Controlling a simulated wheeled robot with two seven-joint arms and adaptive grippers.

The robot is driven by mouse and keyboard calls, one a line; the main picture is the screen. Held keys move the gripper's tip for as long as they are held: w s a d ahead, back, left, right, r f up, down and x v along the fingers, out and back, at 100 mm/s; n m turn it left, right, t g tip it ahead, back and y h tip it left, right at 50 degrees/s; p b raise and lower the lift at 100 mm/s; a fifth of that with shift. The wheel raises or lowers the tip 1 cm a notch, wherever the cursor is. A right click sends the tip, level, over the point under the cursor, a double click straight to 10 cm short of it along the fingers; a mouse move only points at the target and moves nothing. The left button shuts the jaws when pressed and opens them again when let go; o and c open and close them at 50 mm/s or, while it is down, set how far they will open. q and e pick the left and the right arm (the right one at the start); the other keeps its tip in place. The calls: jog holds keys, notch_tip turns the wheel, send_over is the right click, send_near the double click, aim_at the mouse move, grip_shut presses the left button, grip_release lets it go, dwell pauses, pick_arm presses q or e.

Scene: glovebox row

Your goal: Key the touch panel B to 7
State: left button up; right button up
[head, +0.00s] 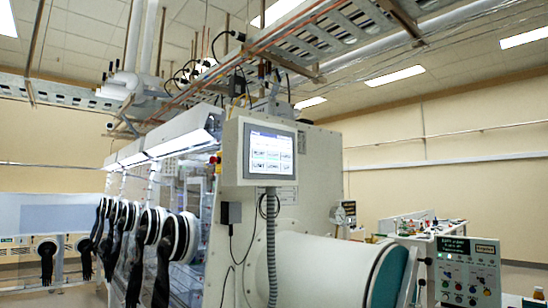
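A touch panel (271,151) in a pale grey housing is mounted high on the end of the glovebox, near the middle of the head view. Its screen is lit, with a dark blue header strip and several small buttons in rows. The text on it is too small to read, and I cannot tell from any marking whether it is panel B. Neither of my grippers is in view.
A large white cylindrical chamber (325,272) with a teal end sticks out below the panel. A grey ribbed conduit (271,245) hangs under the panel. Black gloves (162,270) hang from ports at left. A control box (467,272) with knobs stands at right.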

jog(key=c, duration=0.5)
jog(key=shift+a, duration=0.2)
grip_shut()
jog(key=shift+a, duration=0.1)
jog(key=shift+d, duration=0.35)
pick_arm(q)
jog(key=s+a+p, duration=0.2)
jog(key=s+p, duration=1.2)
jog(key=p, duration=0.4)
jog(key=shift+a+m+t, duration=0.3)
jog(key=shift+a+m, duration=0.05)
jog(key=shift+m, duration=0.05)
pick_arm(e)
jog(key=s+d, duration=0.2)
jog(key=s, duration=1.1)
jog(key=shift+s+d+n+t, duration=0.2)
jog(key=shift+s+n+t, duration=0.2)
